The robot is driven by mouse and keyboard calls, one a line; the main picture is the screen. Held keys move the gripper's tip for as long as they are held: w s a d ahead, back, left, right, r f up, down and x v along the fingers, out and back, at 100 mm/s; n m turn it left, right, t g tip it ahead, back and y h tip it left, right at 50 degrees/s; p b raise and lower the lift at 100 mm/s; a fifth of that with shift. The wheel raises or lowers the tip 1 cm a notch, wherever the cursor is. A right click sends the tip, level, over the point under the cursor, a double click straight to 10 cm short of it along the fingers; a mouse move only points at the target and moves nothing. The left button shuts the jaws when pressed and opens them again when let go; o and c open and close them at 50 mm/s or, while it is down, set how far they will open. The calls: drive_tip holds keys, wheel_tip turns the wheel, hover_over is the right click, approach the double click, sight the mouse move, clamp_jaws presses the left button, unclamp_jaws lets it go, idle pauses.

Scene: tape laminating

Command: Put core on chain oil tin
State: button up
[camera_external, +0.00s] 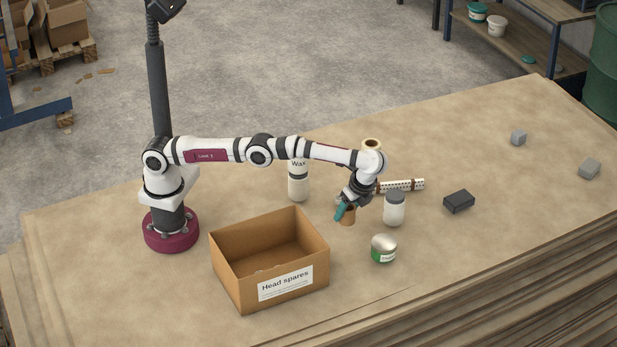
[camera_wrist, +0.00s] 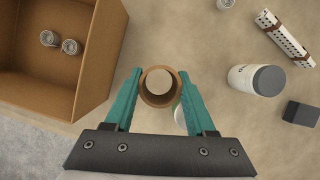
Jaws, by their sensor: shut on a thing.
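A brown cardboard core (camera_external: 348,216) is between the teal fingers of my gripper (camera_external: 345,210), which is shut on it. The core is held above the table. In the wrist view I look down into the round core (camera_wrist: 160,103), with a finger against each side. A short green and white tin (camera_external: 384,256) with a silvery top stands on the table, in front and to the right of the core. I take it as the chain oil tin; its label is too small to read. In the wrist view the tin (camera_wrist: 180,120) is mostly hidden behind the core and right finger.
An open cardboard box labelled "Head spares" (camera_external: 285,284) stands to the left. A white jar with a grey lid (camera_external: 394,210) stands close right of my gripper. A Wax bottle (camera_external: 298,186), perforated strip (camera_external: 402,185) and dark block (camera_external: 459,201) are nearby. The table's right front is clear.

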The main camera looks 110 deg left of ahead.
drive_tip(key=w+d+r+m+t+y, duration=0.2)
drive_tip(key=w+d+m+t, duration=0.15)
drive_tip(key=m, duration=0.65)
drive_tip(key=m+t, duration=0.3)
drive_tip(key=m, duration=0.6)
hover_over(389, 239)
drive_tip(key=s+d, duration=0.1)
drive_tip(key=shift+h, duration=0.3)
drive_tip(key=f, duration=0.4)
drive_tip(key=shift+d+f, duration=0.2)
drive_tip(key=shift+f, duration=0.15)
wheel_tip(389, 239, down, 4)
drive_tip(key=shift+a+f, duration=0.1)
drive_tip(key=o, duration=1.3)
